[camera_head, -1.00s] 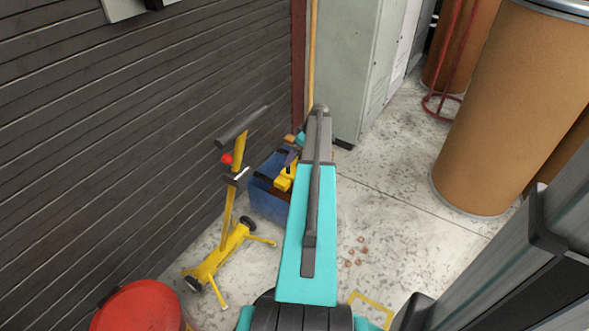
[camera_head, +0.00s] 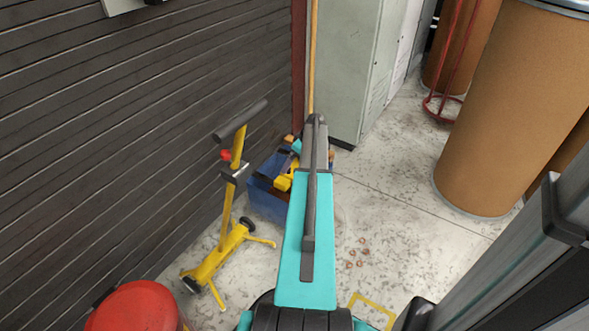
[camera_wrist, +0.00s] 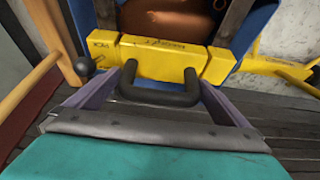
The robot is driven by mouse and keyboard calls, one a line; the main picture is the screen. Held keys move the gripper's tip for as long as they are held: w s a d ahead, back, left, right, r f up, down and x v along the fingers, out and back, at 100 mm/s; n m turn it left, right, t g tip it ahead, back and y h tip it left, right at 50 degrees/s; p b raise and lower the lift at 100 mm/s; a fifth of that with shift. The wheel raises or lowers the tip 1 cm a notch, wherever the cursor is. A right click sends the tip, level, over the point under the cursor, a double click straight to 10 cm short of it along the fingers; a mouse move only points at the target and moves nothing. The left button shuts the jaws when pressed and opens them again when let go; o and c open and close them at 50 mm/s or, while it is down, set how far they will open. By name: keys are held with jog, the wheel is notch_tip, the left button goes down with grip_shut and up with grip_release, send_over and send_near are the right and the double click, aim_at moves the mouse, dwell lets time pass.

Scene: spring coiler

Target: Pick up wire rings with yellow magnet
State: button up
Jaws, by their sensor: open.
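The yellow magnet (camera_wrist: 160,60) is a bar with a black handle (camera_wrist: 160,96), lying across the blue bin. It also shows in the head view (camera_head: 284,182), partly hidden by my arm. My gripper (camera_wrist: 161,84) is open, with a purple-grey finger on each side of the black handle. Whether the fingers touch the handle I cannot tell. Several small copper-coloured wire rings (camera_head: 357,253) lie on the floor to the right of my arm.
The blue bin (camera_head: 266,202) stands by the dark slatted wall. A yellow stand (camera_head: 228,205) and a red round top (camera_head: 138,308) are left of my arm. A grey cabinet (camera_head: 345,70) is behind, a brown drum (camera_head: 500,110) right. Floor around the rings is clear.

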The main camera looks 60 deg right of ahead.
jog(key=shift+r, duration=0.1)
jog(key=c, duration=1.8)
jog(key=shift+c, duration=0.2)
jog(key=shift+r, duration=0.1)
jog(key=shift+r+p, duration=0.35)
jog(key=shift+r, duration=0.15)
notch_tip(320, 180, up, 3)
jog(key=shift+f+p, duration=0.1)
jog(key=shift+p, duration=0.65)
jog(key=s+a+p, duration=0.1)
jog(key=s+a, duration=0.3)
jog(key=s, duration=0.3)
jog(key=s+a+r+p, duration=0.1)
jog(key=s+a+p, duration=0.1)
jog(key=s+a, duration=0.2)
jog(key=s, duration=0.2)
jog(key=shift+s, duration=0.35)
jog(key=shift+a, duration=0.1)
